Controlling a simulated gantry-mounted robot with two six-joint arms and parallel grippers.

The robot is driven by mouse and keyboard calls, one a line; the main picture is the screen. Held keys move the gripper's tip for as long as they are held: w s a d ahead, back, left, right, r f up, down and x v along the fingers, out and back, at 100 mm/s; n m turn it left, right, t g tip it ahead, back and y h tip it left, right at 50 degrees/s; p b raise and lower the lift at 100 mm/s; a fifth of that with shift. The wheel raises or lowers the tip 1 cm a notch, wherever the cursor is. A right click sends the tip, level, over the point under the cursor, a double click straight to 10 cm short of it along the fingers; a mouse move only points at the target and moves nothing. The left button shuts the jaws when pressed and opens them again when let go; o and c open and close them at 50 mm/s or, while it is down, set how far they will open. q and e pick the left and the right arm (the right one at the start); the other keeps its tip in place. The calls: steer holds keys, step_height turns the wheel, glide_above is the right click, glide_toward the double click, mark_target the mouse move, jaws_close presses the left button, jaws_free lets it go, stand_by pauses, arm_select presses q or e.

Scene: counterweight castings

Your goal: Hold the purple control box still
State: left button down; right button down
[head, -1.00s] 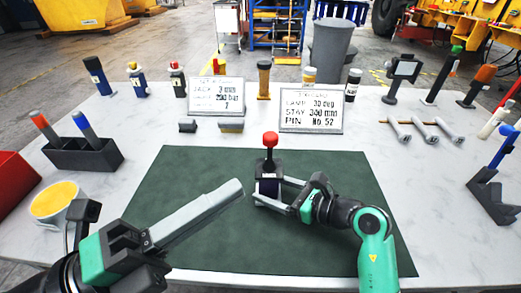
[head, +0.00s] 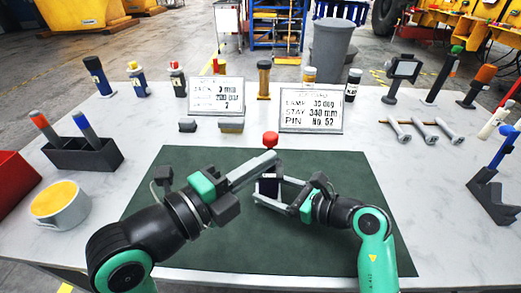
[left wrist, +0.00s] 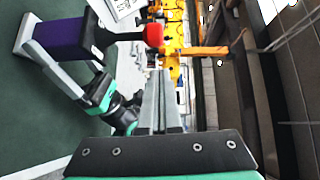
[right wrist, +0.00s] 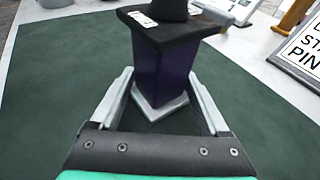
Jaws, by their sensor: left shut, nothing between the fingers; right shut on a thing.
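The purple control box (head: 268,188) stands upright on the green mat (head: 330,240). It has a dark top and a red knob (head: 270,139). In the right wrist view the purple body (right wrist: 160,75) is between the fingers. My right gripper (head: 262,196) is shut on it low on its sides. My left gripper (head: 272,156) is shut and empty, its fingertips close to the upper part of the box, just below the knob in the head view. In the left wrist view the box (left wrist: 62,38) and red knob (left wrist: 153,35) are left of the shut fingers (left wrist: 160,85); I cannot tell whether they touch.
Two printed signs (head: 217,95) (head: 311,110) stand behind the mat. A black holder with two markers (head: 85,155) and a yellow-filled cup (head: 60,205) are at left. Several small tools stand along the back and right. The mat's right side is clear.

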arm_select(q)
steer(key=w, duration=0.3)
steer(key=shift+a+f, duration=0.1)
steer(key=shift+a, duration=0.1)
arm_select(e)
steer(key=shift+f, duration=0.1)
arm_select(q)
steer(key=shift+w+a+r, duration=0.1)
steer(key=shift+w+r, duration=0.2)
steer(key=shift+w, duration=0.75)
steer(key=shift+w+r, duration=0.25)
steer(key=shift+w, duration=0.8)
